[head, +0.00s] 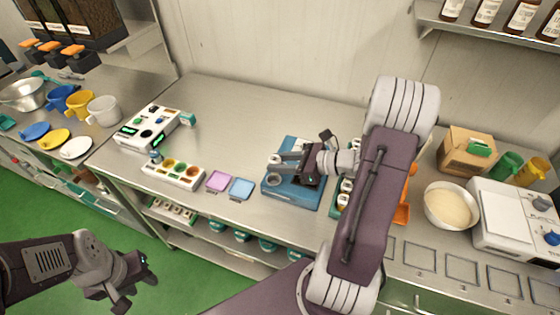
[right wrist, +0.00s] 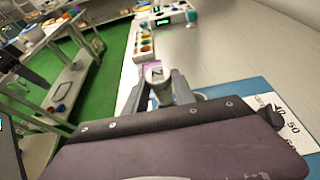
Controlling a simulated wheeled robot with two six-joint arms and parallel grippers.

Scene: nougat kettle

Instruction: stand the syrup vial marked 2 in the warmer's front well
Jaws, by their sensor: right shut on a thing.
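A vial with a 2 on its pale cap (right wrist: 154,72) is between the fingers of my right gripper (right wrist: 165,88) in the right wrist view. My right gripper (head: 278,168) is shut on it. In the head view the gripper is over the left part of the blue warmer (head: 283,191), with its fingers pointing left. The fingers hide most of the vial and the wells there, so I cannot tell whether the vial's base is in a well. The warmer's dial markings (right wrist: 291,126) show in the right wrist view. My left gripper (head: 135,283) is open and empty over the green floor.
A pink pad (head: 218,181) and a light blue pad (head: 241,188) lie left of the warmer. Beyond them stand a white rack with coloured wells (head: 174,173) and a white device (head: 150,127). The counter behind the warmer is clear. A bowl (head: 450,205) stands at right.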

